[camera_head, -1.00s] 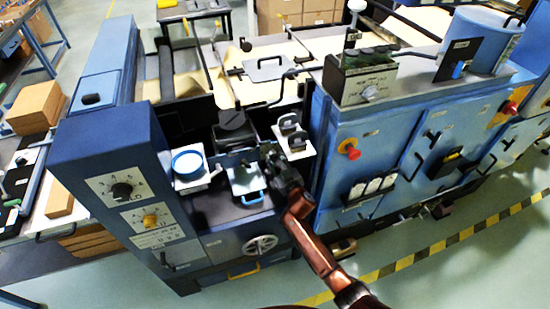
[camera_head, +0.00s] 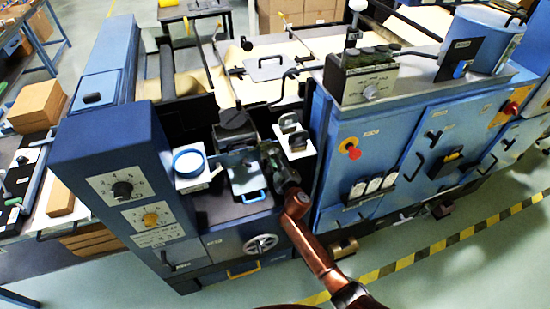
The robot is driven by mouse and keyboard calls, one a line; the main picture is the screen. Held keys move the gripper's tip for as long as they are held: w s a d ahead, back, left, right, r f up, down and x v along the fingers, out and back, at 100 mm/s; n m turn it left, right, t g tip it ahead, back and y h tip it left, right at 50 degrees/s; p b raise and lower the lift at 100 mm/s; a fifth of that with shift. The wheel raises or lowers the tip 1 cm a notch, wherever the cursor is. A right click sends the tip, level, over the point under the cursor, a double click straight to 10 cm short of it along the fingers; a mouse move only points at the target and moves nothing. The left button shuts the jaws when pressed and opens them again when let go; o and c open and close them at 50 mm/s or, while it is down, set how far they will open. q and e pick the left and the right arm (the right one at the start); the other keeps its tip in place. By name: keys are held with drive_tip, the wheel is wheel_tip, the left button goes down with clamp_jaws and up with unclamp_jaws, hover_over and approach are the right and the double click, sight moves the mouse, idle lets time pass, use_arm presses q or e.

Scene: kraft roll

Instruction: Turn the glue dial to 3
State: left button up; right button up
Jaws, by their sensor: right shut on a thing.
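Two numbered dials sit on the blue front panel of the machine at the left: a black dial (camera_head: 122,189) above and a yellow dial (camera_head: 150,219) below. A further grey knob (camera_head: 370,93) is on the grey box at the right. The labels are too small to tell which dial is for glue. My right gripper (camera_head: 268,158) is in the recess of the machine, well right of the two panel dials. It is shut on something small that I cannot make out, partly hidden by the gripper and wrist. My left gripper is not in view.
A blue-rimmed round container (camera_head: 188,163) stands left of my right gripper, and a plate with a blue handle (camera_head: 254,196) is just below it. A bracket with black knobs (camera_head: 292,140) is close on its right. A handwheel (camera_head: 261,244) is lower down.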

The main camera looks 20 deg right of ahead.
idle(0.4)
drive_tip(key=o, duration=1.2)
drive_tip(key=shift+c, duration=0.2)
drive_tip(key=s+r, duration=0.1)
drive_tip(key=s, duration=1.1)
drive_tip(key=shift+r, duration=0.2)
